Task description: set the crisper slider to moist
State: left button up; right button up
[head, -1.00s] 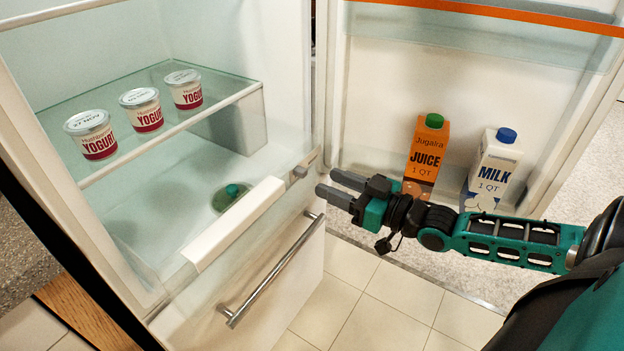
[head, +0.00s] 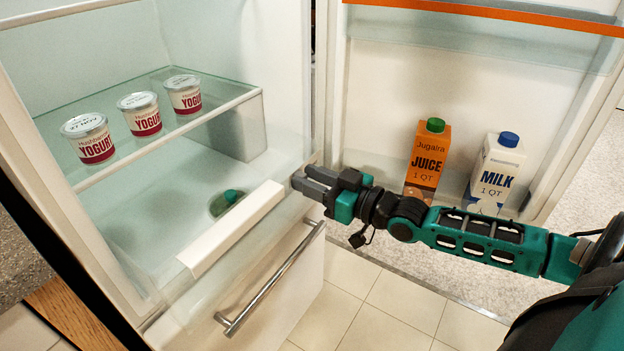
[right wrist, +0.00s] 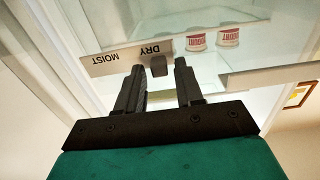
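The crisper slider (right wrist: 159,66) is a small grey tab at the DRY end of a pale label strip (right wrist: 122,60). The strip reads MOIST and DRY, upside down in the right wrist view, with MOIST to the left. In the head view the tab is hidden by my gripper. My right gripper (head: 304,177) is open at the right end of the crisper's white front strip (head: 232,228). In the right wrist view its fingers (right wrist: 160,78) stand on either side of the tab, with gaps visible. I cannot tell how deep the tab sits between them. My left gripper is out of view.
Several yogurt cups (head: 139,113) stand on the glass shelf (head: 190,125) above. A green item (head: 228,200) lies inside the crisper. A metal handle bar (head: 270,282) runs below. Juice (head: 428,155) and milk (head: 495,170) cartons stand in the open door at right.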

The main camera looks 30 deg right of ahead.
grip_shut()
dwell(0.3)
